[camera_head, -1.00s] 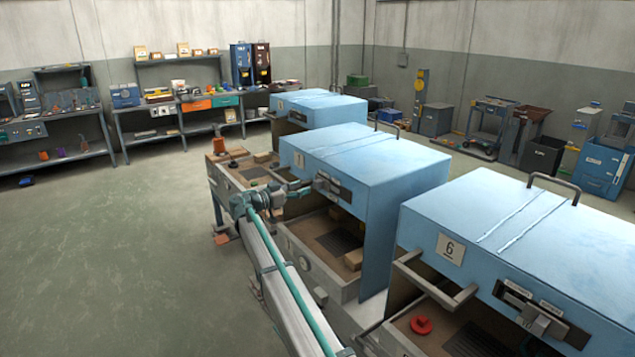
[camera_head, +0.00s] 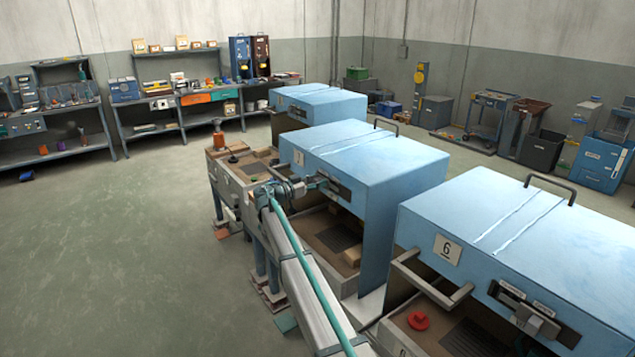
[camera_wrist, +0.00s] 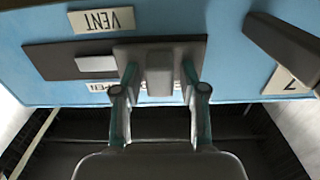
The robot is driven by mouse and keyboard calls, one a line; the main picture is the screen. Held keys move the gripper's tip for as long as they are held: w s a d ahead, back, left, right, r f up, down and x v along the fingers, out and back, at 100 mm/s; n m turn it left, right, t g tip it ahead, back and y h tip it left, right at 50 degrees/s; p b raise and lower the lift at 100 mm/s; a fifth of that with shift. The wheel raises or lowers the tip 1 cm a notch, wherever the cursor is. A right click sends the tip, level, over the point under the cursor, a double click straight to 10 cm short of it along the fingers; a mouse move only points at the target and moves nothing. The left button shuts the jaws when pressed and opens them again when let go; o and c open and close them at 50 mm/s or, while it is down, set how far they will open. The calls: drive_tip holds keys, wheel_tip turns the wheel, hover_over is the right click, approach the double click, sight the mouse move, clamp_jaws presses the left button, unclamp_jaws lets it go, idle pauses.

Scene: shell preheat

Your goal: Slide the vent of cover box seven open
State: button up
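Cover box seven is the middle light-blue box (camera_head: 375,165) in the head view. Its number plate (camera_wrist: 290,77) shows upside down in the wrist view. There the dark vent rail (camera_wrist: 45,62) crosses the blue face beside a VENT label (camera_wrist: 101,20). The vent slider (camera_wrist: 133,52) sits at the right part of the rail in the picture, with a raised grey knob (camera_wrist: 160,75). My gripper (camera_wrist: 160,88) is open, with one finger on each side of the knob and visible gaps. Lettered labels by the rail are partly hidden by the slider and fingers.
A grey bar handle (camera_wrist: 285,45) projects from the face close to the vent's right end in the wrist view. Box six (camera_head: 510,250) stands at the right front, another blue box (camera_head: 318,105) behind. Open floor (camera_head: 120,250) lies left.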

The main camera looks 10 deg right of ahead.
sight(338, 187)
clamp_jaws()
drive_tip(key=shift+s, duration=0.1)
drive_tip(key=shift+s+d+f+b, duration=0.15)
drive_tip(key=shift+s+b, duration=0.05)
drive_tip(key=shift+b, duration=0.25)
drive_tip(key=s+d+b, duration=0.1)
drive_tip(key=s+b, duration=0.1)
drive_tip(key=s+d+b, duration=0.1)
drive_tip(key=s+b, duration=0.2)
drive_tip(key=b, duration=0.1)
drive_tip(key=shift+s+d+f, duration=0.1)
drive_tip(key=shift+s+d, duration=0.3)
drive_tip(key=shift+s+d+b, duration=0.1)
drive_tip(key=shift+s+b, duration=0.1)
drive_tip(key=shift+b, duration=0.15)
drive_tip(key=shift+o, duration=1.6)
unclamp_jaws()
drive_tip(key=shift+s+r, duration=0.1)
drive_tip(key=shift+r, duration=0.15)
